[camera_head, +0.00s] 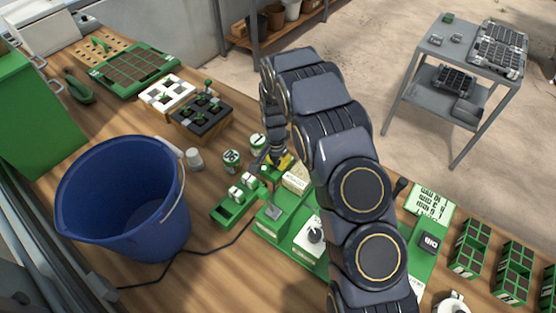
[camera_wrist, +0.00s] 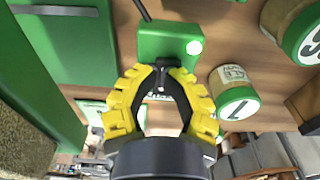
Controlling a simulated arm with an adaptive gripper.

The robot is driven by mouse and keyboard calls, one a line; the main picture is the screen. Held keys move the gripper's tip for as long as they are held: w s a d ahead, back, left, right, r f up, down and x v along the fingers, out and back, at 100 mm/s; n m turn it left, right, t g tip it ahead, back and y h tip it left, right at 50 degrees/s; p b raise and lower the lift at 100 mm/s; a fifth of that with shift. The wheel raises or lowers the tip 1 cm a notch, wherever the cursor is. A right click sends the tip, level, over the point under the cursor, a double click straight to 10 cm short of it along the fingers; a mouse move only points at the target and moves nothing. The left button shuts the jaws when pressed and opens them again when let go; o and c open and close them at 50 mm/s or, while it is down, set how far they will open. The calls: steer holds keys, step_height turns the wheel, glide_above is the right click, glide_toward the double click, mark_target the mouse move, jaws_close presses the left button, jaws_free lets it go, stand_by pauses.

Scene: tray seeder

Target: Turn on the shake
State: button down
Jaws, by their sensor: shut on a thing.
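The green tray seeder (camera_head: 268,222) stands on the wooden bench, partly hidden behind my arm. A small green switch box (camera_wrist: 165,38) with a pale round lamp (camera_wrist: 194,46) and a dark cable is at the top of the wrist view. My gripper (camera_wrist: 160,70) has yellow padded fingers, with the tips together at the box's near edge. They appear shut on a small dark switch part there, mostly hidden by the tips. In the head view my gripper (camera_head: 280,163) is beyond the seeder, pointing down, its tips hard to make out.
A blue bucket (camera_head: 120,190) stands on the left. Labelled cans (camera_head: 231,160) are close to my gripper, and one shows in the wrist view (camera_wrist: 234,92). A small green tray (camera_head: 232,205) lies left of the seeder. A black cable runs across the bench.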

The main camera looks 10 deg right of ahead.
steer(key=shift+s+d+f, duration=0.1)
steer(key=shift+s+f, duration=0.1)
steer(key=shift+w+d+r, duration=0.15)
steer(key=shift+w+d, duration=0.45)
steer(key=shift+d, duration=0.05)
step_height(320, 180, up, 14)
steer(key=w+d, duration=0.1)
steer(key=shift+w, duration=0.3)
stand_by(0.4)
